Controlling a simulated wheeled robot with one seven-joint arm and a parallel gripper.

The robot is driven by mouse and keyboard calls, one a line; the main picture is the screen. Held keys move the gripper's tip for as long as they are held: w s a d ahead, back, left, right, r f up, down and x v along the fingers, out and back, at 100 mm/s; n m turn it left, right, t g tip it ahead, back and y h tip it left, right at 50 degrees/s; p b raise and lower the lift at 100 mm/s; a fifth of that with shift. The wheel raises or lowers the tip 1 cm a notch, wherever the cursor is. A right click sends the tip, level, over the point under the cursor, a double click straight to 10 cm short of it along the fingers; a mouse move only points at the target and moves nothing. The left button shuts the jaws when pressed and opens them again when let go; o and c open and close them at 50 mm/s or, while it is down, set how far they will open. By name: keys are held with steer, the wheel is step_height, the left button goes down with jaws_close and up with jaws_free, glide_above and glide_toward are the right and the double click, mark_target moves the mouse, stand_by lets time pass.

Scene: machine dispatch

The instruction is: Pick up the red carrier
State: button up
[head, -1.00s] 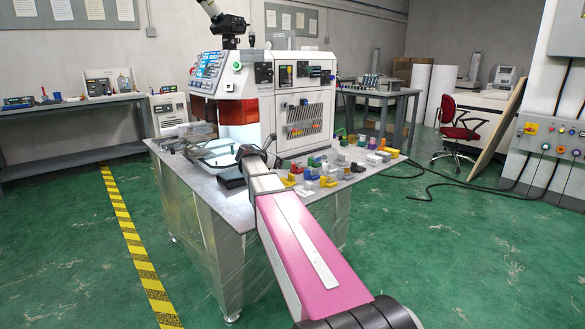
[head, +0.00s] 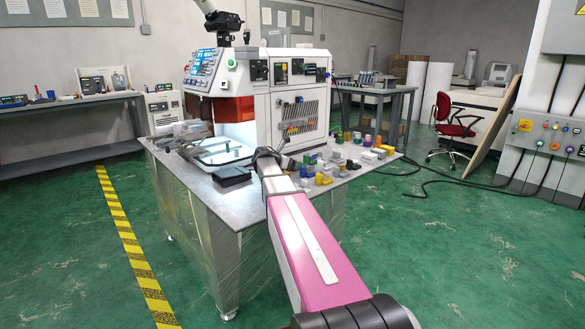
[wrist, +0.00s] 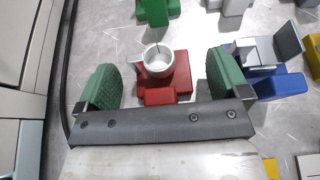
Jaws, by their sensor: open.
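The red carrier (wrist: 180,86) lies on the grey metal table in the wrist view, a red block with a white ring-shaped cup (wrist: 158,60) on it. My gripper (wrist: 165,78) is open, with one green finger to the left of the carrier and one to the right. Clear gaps show between the fingers and the carrier. The near edge of the carrier is partly hidden by the dark gripper bar. In the head view I cannot single out the carrier among the small parts, and my arm hides the gripper.
A blue part (wrist: 280,84) with a grey piece lies close beyond the right finger. A green part (wrist: 155,12) stands behind the carrier. The white machine (head: 290,95) stands on the table (head: 195,180), with a black box (head: 231,175) left of my arm.

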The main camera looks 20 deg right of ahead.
steer(key=shift+d+f, duration=0.1)
steer(key=shift+d, duration=0.1)
steer(key=shift+c, duration=0.3)
steer(key=c, duration=1)
